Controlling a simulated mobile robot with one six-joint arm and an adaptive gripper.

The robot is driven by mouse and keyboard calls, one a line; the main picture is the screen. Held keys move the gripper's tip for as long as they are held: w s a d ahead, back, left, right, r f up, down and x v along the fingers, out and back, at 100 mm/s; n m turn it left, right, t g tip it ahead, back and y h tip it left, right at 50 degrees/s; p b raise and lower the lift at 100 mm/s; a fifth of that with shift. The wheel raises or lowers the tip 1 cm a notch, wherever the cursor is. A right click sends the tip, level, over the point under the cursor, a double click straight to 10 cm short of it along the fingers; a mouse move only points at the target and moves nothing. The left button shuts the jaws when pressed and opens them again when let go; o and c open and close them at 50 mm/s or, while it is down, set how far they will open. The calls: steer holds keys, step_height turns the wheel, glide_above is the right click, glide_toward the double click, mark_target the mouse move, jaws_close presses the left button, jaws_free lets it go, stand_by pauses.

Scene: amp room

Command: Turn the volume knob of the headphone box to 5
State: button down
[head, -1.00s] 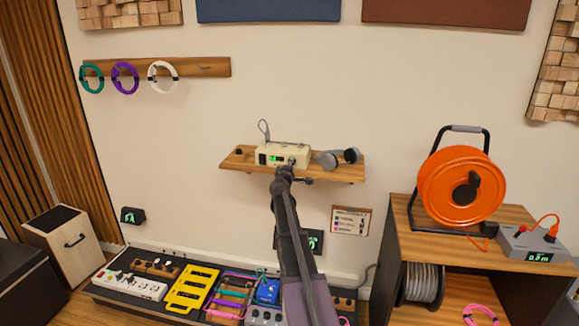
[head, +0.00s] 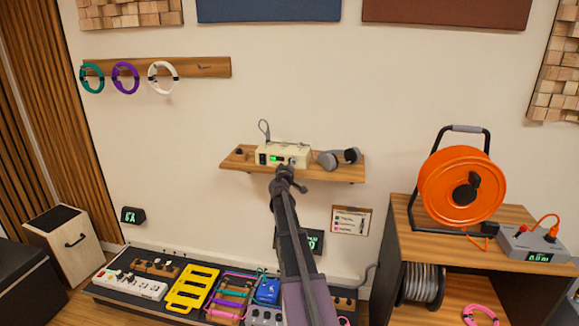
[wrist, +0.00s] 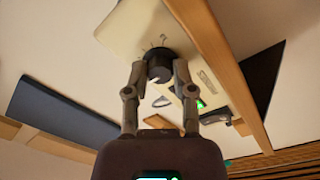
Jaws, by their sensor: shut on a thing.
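The headphone box (head: 270,150) is a cream box on the wooden wall shelf, with a small green display (head: 274,158) on its front. In the wrist view the box (wrist: 133,30) shows tilted, with its dark round volume knob (wrist: 160,67) between my fingertips. My gripper (head: 292,168) reaches up to the right part of the box front. In the wrist view my gripper (wrist: 160,72) is shut on the knob, one finger on each side. The display digit is too small to read, and the knob is hidden by my gripper in the head view.
Grey headphones (head: 338,158) lie on the shelf (head: 345,174) right of the box. An orange cable reel (head: 445,190) stands on a wooden cabinet at the right. A pedalboard with several pedals (head: 192,290) is on the floor below.

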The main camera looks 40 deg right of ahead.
steer(key=shift+d, duration=0.1)
steer(key=shift+c, duration=2.2)
jaws_free()
steer(key=v, duration=0.7)
steer(key=shift+s+a, duration=0.2)
steer(key=shift+a, duration=0.05)
